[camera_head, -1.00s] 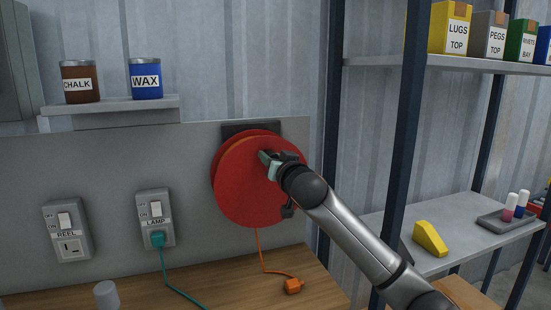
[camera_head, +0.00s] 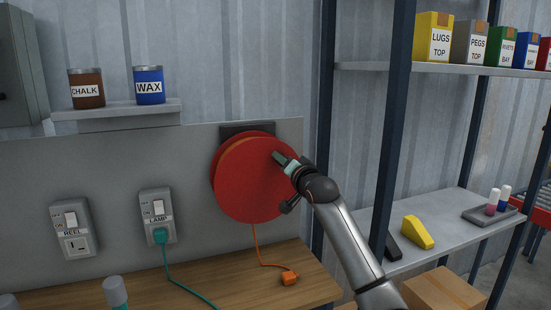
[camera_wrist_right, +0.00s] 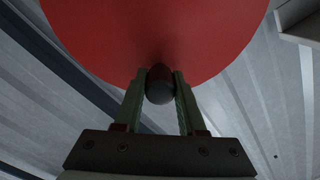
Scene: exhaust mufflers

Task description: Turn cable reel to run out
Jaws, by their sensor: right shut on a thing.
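The cable reel (camera_head: 240,185) is a round red disc on a dark mount on the grey back panel. An orange cable (camera_head: 256,243) hangs from its underside to an orange plug (camera_head: 289,278) on the wooden bench. My right gripper (camera_head: 278,156) is at the upper right of the reel's face. In the right wrist view, its green fingers close on both sides of a dark rounded knob (camera_wrist_right: 160,88) in front of the red disc. The fingers hide the knob in the head view. My left gripper is not in view.
REEL switch box (camera_head: 75,230) and LAMP switch box (camera_head: 157,215), with a teal plug and cable, are on the panel. A capped bottle (camera_head: 116,292) stands at the bench's front left. A dark rack post (camera_head: 393,130) rises beside my right arm.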

